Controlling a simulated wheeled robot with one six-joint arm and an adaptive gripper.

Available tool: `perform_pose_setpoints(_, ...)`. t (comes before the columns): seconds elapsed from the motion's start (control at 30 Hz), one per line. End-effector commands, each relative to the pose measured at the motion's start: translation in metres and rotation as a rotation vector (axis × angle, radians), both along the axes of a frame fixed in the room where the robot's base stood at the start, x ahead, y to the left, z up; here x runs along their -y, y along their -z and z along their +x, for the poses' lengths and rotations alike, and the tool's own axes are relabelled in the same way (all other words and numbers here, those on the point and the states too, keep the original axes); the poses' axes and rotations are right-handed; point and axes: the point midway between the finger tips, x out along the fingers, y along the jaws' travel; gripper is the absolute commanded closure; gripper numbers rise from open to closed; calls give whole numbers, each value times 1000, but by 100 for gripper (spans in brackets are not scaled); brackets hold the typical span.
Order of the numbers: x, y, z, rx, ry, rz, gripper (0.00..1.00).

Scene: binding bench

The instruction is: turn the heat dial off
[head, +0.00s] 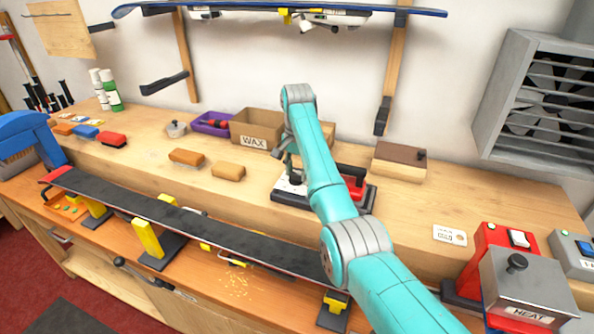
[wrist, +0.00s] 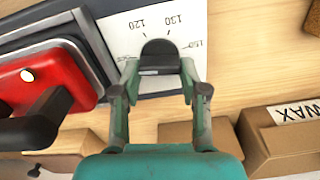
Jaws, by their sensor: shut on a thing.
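The heat dial (wrist: 160,48) is a black knob on a white plate (wrist: 120,36) marked 120, 130 and 150 in the wrist view. My gripper (wrist: 160,76) has one finger on each side of the knob and is shut on it. In the head view my gripper (head: 291,166) is over the white plate (head: 288,184) at the left end of a dark base; the dial itself is hidden there. The red iron (wrist: 45,85) lies beside the plate. In the head view part of the iron (head: 354,188) shows behind my arm.
A cardboard box marked WAX (head: 256,128) and a purple tray (head: 211,123) stand behind. A long black board (head: 170,213) lies along the bench front. A grey box marked HEAT (head: 525,283) stands at right. Brown blocks (head: 228,171) lie left of my gripper.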

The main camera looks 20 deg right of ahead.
Motion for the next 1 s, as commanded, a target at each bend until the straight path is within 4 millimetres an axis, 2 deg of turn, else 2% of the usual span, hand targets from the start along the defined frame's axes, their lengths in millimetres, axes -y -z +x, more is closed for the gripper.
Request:
perform_pose_setpoints(0.4, -1, 1, 0, -2, -10, 1, 91)
perform_pose_setpoints(0.43, -1, 1, 0, -2, -10, 1, 49)
perform_pose_setpoints(0.5, -1, 1, 0, -2, -9, 1, 31)
perform_pose_setpoints(0.83, 0, 0, 0, -1, -3, 0, 31)
perform_pose_setpoints(1.0, 0, 0, 0, -1, 60, 1, 31)
